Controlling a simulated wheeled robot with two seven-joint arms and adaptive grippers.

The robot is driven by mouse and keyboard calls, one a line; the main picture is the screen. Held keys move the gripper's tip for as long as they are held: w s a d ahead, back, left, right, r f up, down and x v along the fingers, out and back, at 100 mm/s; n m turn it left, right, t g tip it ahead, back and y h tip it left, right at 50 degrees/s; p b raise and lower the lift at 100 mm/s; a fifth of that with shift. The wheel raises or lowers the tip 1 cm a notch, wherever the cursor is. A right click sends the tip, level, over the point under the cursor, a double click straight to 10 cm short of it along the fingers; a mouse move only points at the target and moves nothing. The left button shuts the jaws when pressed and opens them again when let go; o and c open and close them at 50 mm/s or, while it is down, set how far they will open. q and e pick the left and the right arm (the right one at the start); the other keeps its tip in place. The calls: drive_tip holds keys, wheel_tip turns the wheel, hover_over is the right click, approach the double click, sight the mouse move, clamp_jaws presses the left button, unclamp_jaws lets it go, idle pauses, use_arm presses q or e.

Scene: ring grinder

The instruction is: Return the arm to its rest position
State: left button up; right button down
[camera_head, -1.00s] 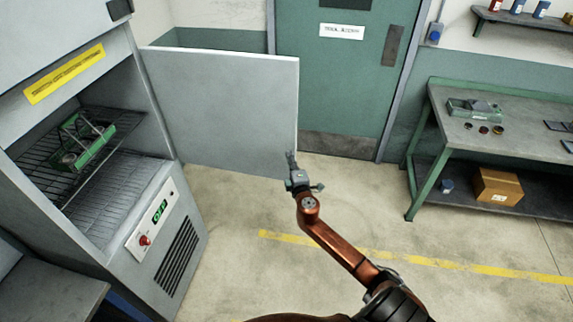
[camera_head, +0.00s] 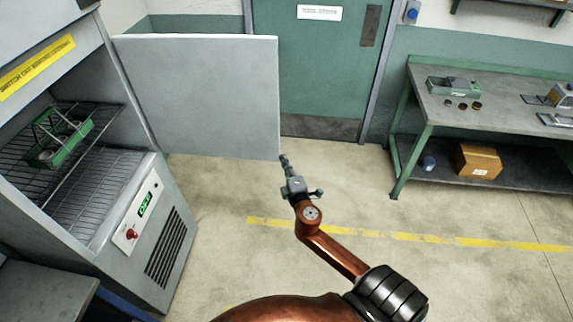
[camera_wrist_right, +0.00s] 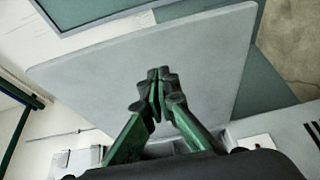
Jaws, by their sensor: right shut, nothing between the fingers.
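My right arm reaches up from the bottom of the head view, and its gripper (camera_head: 284,160) is just off the lower right corner of the grey cabinet door. In the right wrist view the gripper (camera_wrist_right: 157,74) has its fingertips together with nothing between them. The flat grey door panel (camera_wrist_right: 215,65) lies behind the fingers there. My left gripper is not in view.
The open cabinet door (camera_head: 205,95) stands out from the grey cabinet (camera_head: 120,262) at the left. A green carrier (camera_head: 72,148) sits on its wire rack (camera_head: 28,157). A green-framed workbench (camera_head: 500,112) is at the right. The floor between is clear.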

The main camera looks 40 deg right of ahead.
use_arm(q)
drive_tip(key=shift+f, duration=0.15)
use_arm(e)
drive_tip(key=shift+s+a, duration=0.1)
drive_tip(key=shift+s, duration=0.7)
